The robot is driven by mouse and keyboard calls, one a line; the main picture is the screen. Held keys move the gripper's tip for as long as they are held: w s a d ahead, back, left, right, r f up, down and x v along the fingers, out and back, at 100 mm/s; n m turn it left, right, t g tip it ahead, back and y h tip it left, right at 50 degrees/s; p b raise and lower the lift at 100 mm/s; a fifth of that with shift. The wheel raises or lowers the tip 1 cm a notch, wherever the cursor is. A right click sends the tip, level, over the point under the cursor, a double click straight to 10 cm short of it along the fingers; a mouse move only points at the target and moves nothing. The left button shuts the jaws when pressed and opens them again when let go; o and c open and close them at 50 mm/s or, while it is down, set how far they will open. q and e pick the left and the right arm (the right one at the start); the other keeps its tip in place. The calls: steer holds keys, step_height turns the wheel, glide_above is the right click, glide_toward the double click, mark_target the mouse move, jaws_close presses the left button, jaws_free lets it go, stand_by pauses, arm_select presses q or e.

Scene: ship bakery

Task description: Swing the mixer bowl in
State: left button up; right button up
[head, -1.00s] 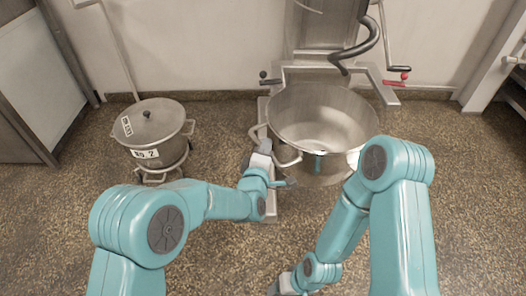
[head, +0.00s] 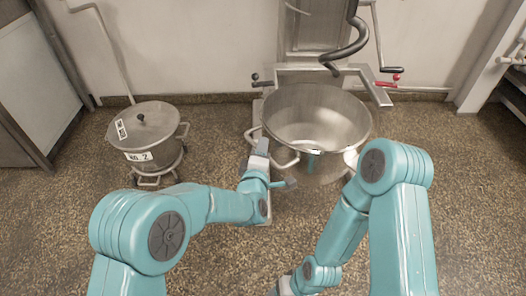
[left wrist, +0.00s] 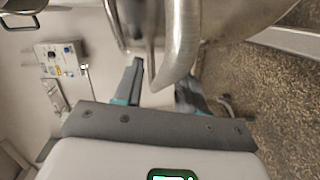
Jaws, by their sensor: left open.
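The steel mixer bowl (head: 315,125) stands open and upright in front of the mixer stand, below the dark curved hook (head: 350,45). A bent tube handle (head: 282,157) shows at its left front side. My left gripper (head: 261,149) is at this side of the bowl. In the left wrist view its two fingers (left wrist: 155,88) are apart, and a bright tube handle (left wrist: 181,50) reaches down between them; I cannot tell whether they touch it. My right gripper (head: 282,287) is low at the bottom edge, partly cut off, its fingers not clear.
A lidded pot marked No. 2 (head: 146,140) stands on a low wheeled base to the left. A red-knobbed lever (head: 392,80) and a black-knobbed lever (head: 258,78) flank the mixer frame. A shelf rack is at the right edge. Speckled floor lies clear between pot and bowl.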

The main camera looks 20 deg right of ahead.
arm_select(q)
steer(key=shift+s, duration=0.1)
steer(key=shift+s, duration=0.25)
steer(key=p+v, duration=0.2)
steer(key=v, duration=1.3)
steer(key=shift+s+a, duration=0.2)
steer(key=shift+s, duration=0.2)
